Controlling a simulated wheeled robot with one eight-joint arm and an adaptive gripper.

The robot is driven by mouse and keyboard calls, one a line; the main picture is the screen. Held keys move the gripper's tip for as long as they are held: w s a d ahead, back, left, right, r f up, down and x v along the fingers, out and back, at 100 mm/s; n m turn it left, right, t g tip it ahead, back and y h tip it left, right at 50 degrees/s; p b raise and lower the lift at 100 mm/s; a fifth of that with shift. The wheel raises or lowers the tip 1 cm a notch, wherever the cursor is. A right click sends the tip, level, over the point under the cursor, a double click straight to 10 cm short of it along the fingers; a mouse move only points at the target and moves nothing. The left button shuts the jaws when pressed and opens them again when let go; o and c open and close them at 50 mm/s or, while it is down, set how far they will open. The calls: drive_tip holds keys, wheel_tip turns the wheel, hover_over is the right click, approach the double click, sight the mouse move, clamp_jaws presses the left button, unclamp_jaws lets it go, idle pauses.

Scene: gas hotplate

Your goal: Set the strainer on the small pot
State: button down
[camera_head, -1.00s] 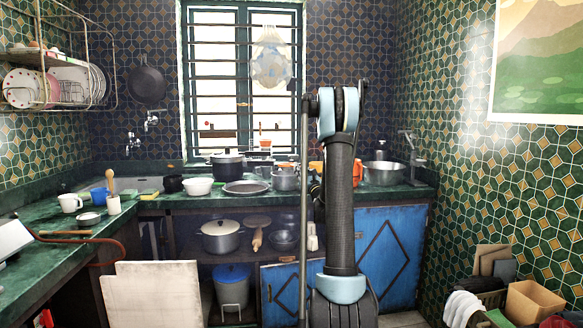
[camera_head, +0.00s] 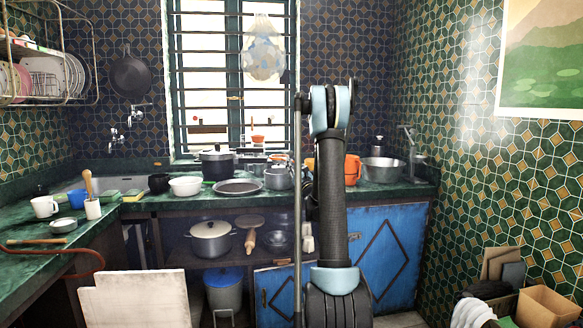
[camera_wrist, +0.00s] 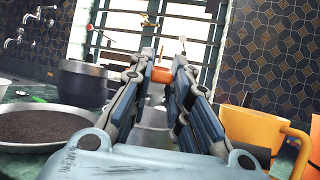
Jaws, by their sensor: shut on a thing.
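My gripper (camera_wrist: 163,72) reaches forward over the counter in the wrist view. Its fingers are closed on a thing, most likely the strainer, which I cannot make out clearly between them. In the head view my own arm hides the gripper and what it holds. A small metal pot (camera_head: 277,179) stands on the back counter, just left of my arm. In the wrist view a pale metal surface (camera_wrist: 152,118) shows between the fingers; I cannot tell whether it is that pot. An orange-red thing shows between the fingertips, seemingly on the window sill behind.
A dark lidded pot (camera_head: 217,164), a white bowl (camera_head: 185,186) and a wide pan (camera_head: 240,187) stand left of the small pot. An orange vessel (camera_wrist: 262,130) is close to the right finger. A metal basin (camera_head: 382,170) stands farther right. The barred window is behind.

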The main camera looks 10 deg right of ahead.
drive_tip(key=shift+f, duration=3.35)
drive_tip(key=c, duration=1.4)
unclamp_jaws()
